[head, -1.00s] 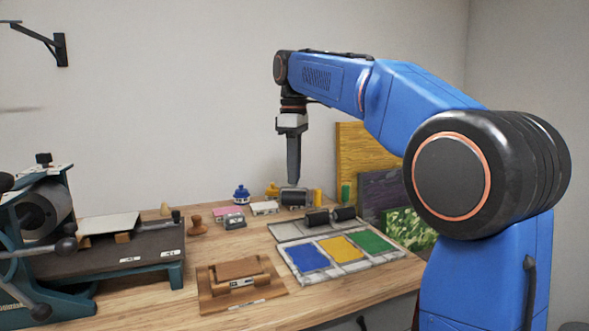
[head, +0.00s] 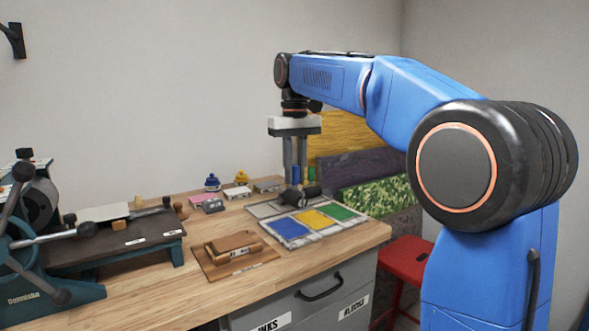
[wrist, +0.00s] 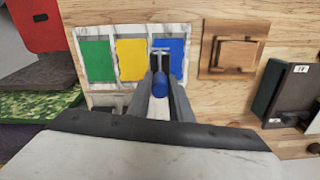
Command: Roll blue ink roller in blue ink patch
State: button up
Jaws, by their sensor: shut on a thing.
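The blue ink patch (head: 289,228) is the left one of three on a pale slab on the bench; the wrist view shows it (wrist: 174,56) just past my fingers. My gripper (head: 295,184) points down at the back edge of the slab, shut on the blue ink roller. The roller's blue handle (wrist: 159,88) stands upright between my fingers in the wrist view, and a bit of it shows in the head view (head: 295,173). The roller's lower end is mostly hidden; I cannot tell whether it touches anything.
The yellow patch (head: 314,219) and green patch (head: 342,212) lie beside the blue one. Dark rollers (head: 312,190) sit behind the patches. A wooden block on a board (head: 235,250) lies left of the slab. A press (head: 40,230) stands far left. A red stool (head: 405,262) is right.

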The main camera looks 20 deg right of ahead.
aim_at(295, 184)
jog(key=shift+f, duration=2.65)
jog(key=shift+f, duration=0.35)
